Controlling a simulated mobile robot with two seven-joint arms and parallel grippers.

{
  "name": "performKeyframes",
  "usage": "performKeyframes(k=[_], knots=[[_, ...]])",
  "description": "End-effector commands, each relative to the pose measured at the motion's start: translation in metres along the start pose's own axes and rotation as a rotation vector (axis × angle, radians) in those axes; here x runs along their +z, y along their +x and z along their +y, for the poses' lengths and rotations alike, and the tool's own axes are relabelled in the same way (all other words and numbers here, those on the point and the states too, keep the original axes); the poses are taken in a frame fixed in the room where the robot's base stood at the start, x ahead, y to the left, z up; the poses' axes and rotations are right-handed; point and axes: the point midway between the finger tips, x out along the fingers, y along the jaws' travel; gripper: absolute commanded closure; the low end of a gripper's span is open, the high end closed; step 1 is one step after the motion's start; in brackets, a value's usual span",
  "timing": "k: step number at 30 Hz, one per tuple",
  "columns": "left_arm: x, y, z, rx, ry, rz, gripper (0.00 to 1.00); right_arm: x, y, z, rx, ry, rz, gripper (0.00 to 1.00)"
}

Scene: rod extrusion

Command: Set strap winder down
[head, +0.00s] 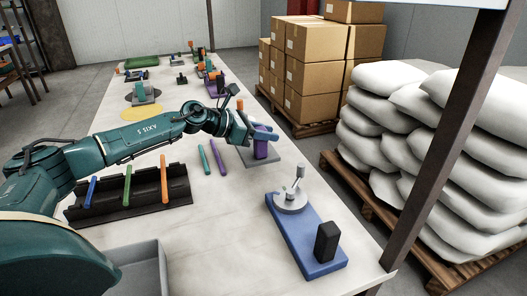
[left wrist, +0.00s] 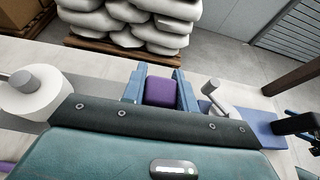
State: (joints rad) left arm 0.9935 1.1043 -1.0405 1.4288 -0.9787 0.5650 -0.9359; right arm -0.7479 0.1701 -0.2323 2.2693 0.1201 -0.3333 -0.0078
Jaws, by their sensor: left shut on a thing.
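My left gripper (head: 266,133) is shut on an upright purple piece (head: 261,149) over a small grey plate (head: 276,160). In the left wrist view its two blue fingers (left wrist: 161,88) stand on either side of the purple piece (left wrist: 161,92). I cannot tell whether that piece touches the plate. A blue base (head: 312,246) with a grey disc and crank (head: 291,201) and a black block (head: 327,241) rests nearer on the table, apart from the gripper. Which object is the strap winder is unclear.
A grey bin (head: 142,272) stands at the near edge. Other tools line the far table. The tabletop around (head: 215,225) is bare.

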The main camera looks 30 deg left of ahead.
Motion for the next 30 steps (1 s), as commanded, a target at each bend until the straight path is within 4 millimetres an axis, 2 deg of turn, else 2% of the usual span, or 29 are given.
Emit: performKeyframes(k=[11,23,24,30], knots=[[-0.039,0.017,0.001,0.003,0.003,-0.003,1.00,-0.002,-0.003,0.003,0.009,-0.007,0.025,0.24],[-0.043,0.019,0.000,0.002,0.005,-0.005,1.00,0.002,-0.004,0.004,0.011,-0.009,0.026,0.24],[-0.046,0.019,0.000,0.000,0.002,-0.001,0.70,0.001,-0.004,0.004,0.011,-0.010,0.031,0.24],[-0.045,0.019,0.000,0.000,0.002,-0.001,0.54,-0.005,-0.005,0.003,0.010,-0.012,0.042,0.24]])
